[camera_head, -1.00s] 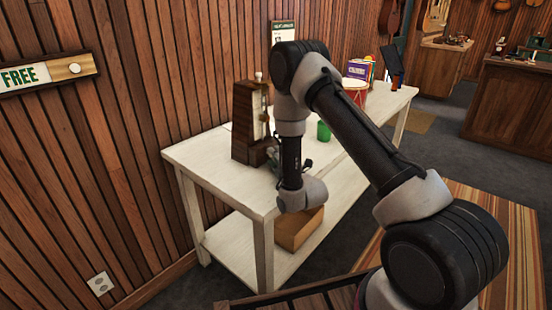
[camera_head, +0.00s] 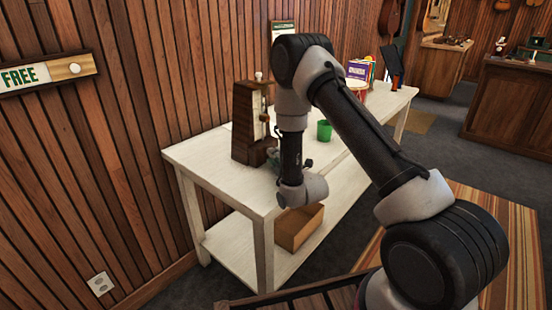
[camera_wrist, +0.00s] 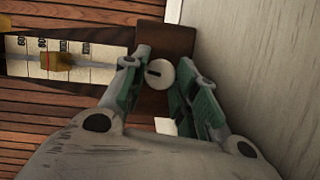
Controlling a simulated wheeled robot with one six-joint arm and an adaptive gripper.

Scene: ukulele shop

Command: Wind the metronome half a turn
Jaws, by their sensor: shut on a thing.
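The metronome (camera_head: 243,125) is a dark brown tapered box with a pale scale, standing upright near the left end of the white table. In the wrist view its scale (camera_wrist: 95,64) and brown wooden base (camera_wrist: 178,42) show. A small round pale knob (camera_wrist: 159,74) with a dark slot sits at the base. My gripper (camera_wrist: 164,66) has its green-padded fingers on either side of this knob and is shut on it. In the head view my wrist hides the knob and most of the gripper.
The white table (camera_head: 203,155) runs back along the wall. A green cup (camera_head: 324,131) stands right of my wrist. Farther back are a purple box (camera_head: 358,70) and a dark stand (camera_head: 391,63). A cardboard box (camera_head: 297,228) sits on the lower shelf.

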